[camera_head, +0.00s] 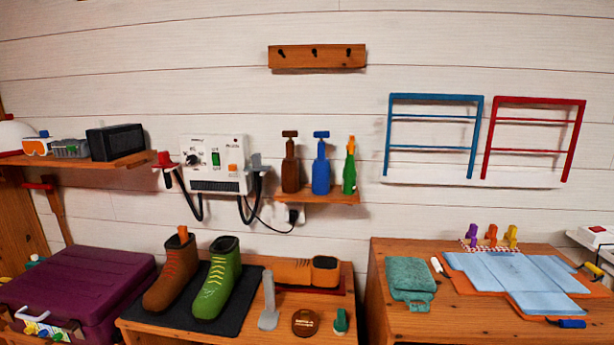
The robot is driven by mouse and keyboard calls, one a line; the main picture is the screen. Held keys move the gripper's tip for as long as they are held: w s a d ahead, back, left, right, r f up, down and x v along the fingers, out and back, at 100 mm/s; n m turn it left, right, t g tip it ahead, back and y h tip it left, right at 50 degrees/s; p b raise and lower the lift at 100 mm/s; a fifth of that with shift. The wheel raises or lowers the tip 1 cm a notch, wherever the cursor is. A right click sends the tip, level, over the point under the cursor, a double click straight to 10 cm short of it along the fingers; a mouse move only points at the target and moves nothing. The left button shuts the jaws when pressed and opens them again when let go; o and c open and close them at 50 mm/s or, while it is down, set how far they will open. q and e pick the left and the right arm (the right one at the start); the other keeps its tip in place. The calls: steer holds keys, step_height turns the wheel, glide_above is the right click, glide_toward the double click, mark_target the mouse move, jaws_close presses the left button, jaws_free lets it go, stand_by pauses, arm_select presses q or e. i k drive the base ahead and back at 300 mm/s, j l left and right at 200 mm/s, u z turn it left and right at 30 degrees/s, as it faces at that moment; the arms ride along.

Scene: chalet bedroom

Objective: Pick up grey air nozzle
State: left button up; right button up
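The grey air nozzle (257,163) sits at the right side of a white wall unit (215,162) with dials and switches. A black hose hangs in a loop below it. A matching red nozzle (165,160) with its own black hose sits at the unit's left side. Neither of my grippers is in view.
Below stands a wooden table with a brown boot (171,275) and a green boot (217,280) on a dark mat. A small shelf (318,197) with three bottles is right of the nozzle.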

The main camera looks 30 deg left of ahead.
mark_target(256, 168)
steer(key=u, duration=1.45)
